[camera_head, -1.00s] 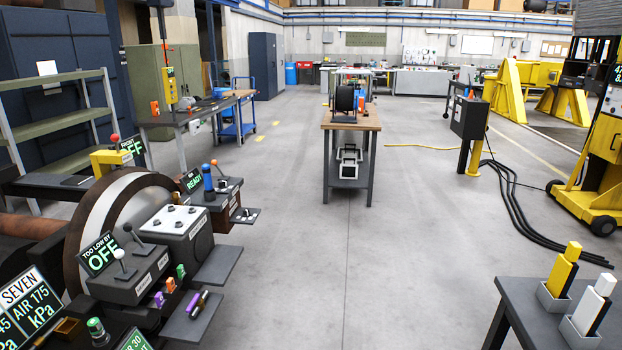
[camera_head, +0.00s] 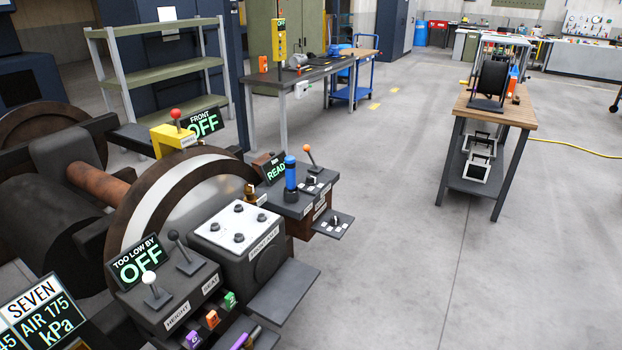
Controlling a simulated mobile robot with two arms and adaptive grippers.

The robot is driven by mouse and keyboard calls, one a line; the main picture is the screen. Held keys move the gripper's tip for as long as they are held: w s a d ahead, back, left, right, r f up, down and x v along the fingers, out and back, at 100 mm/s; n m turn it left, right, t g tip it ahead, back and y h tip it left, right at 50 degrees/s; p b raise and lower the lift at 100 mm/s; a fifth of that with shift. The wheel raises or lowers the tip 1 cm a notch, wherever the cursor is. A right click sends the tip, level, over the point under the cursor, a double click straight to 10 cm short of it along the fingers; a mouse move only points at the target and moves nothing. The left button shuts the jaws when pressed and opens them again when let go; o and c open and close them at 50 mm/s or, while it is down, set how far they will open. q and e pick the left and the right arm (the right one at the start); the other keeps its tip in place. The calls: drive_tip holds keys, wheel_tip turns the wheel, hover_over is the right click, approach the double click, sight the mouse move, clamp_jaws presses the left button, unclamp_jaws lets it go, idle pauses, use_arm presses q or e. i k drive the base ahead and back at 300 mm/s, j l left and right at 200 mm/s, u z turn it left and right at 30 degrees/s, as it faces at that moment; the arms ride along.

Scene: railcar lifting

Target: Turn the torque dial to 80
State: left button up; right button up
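Two small dials show on the dark console (camera_head: 297,207) right of the wheel. One dark knob with white marks (camera_head: 312,184) sits on its top, beside a blue upright tool (camera_head: 291,180) and an orange-balled lever (camera_head: 309,157). Another dark knob (camera_head: 335,222) sits on a small plate jutting out at the right, with white marks around it. Which of them is the torque dial, and their settings, are too small to tell. A display reading READY (camera_head: 274,168) stands behind the blue tool. Neither of my grippers is in view.
A grey box labelled front axle (camera_head: 240,240) and a height and seat lever console (camera_head: 170,300) stand in front of the large wheel (camera_head: 160,190). A bare grey shelf (camera_head: 284,291) juts out below. Open floor lies right, up to a wooden-topped table (camera_head: 520,112).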

sight(310, 181)
drive_tip(key=i+l+u, duration=0.1)
drive_tip(key=u, duration=0.55)
drive_tip(key=i+l+u, duration=0.15)
drive_tip(key=i+l, duration=0.15)
drive_tip(key=i+l+u, duration=0.2)
drive_tip(key=l, duration=0.2)
drive_tip(key=i+l+u, duration=0.15)
drive_tip(key=i+l, duration=0.15)
drive_tip(key=i+l+u, duration=0.15)
drive_tip(key=l, duration=0.35)
drive_tip(key=i, duration=0.05)
